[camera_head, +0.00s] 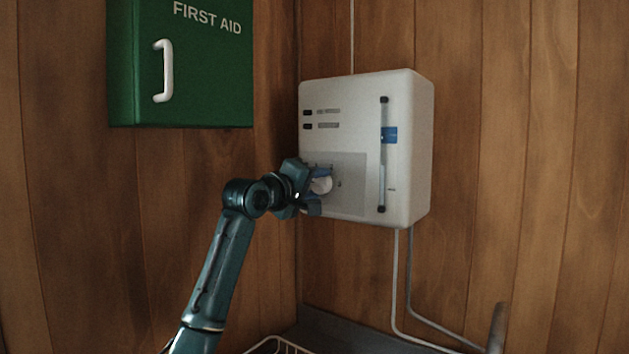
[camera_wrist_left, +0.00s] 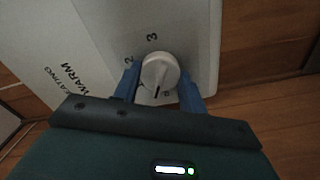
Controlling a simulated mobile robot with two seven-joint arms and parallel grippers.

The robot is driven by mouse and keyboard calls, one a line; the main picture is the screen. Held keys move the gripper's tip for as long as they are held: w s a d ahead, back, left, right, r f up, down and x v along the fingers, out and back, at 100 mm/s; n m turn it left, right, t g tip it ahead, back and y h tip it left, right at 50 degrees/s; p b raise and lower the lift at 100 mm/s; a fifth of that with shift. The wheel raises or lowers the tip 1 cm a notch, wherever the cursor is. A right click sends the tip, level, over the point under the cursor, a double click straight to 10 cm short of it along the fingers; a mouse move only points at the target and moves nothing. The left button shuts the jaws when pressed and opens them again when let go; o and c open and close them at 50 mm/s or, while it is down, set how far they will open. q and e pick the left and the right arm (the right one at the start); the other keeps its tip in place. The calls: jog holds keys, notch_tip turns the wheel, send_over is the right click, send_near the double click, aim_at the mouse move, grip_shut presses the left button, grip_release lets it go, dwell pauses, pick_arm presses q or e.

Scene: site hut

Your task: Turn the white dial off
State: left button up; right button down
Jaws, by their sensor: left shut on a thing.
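The white dial (camera_head: 322,185) sits low on the front of a white wall heater box (camera_head: 350,137). In the left wrist view the round dial (camera_wrist_left: 160,71) has a dark pointer line, and the marks 2 and 3 show on the panel around it. My left gripper (camera_head: 318,186) reaches in from the left and is shut on the dial, with one blue finger on each side of it in the left wrist view (camera_wrist_left: 160,84). The fingers partly hide the dial in the head view. My right gripper is not in view.
A green first aid cabinet (camera_head: 182,64) with a white handle hangs on the wall to the upper left. Pipes (camera_head: 397,285) run down from the heater box. A wire rack (camera_head: 272,345) shows at the bottom edge. Wooden walls meet in a corner behind the box.

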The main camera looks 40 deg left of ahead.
pick_arm(q)
jog(key=n+p, duration=0.1)
jog(key=n, duration=0.1)
jog(key=shift+n, duration=0.9)
jog(key=shift+n+p, duration=0.45)
jog(key=shift+n, duration=0.15)
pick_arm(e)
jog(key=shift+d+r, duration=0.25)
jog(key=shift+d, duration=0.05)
pick_arm(q)
jog(key=o, duration=1)
jog(key=shift+c, duration=0.2)
jog(key=shift+s, duration=0.1)
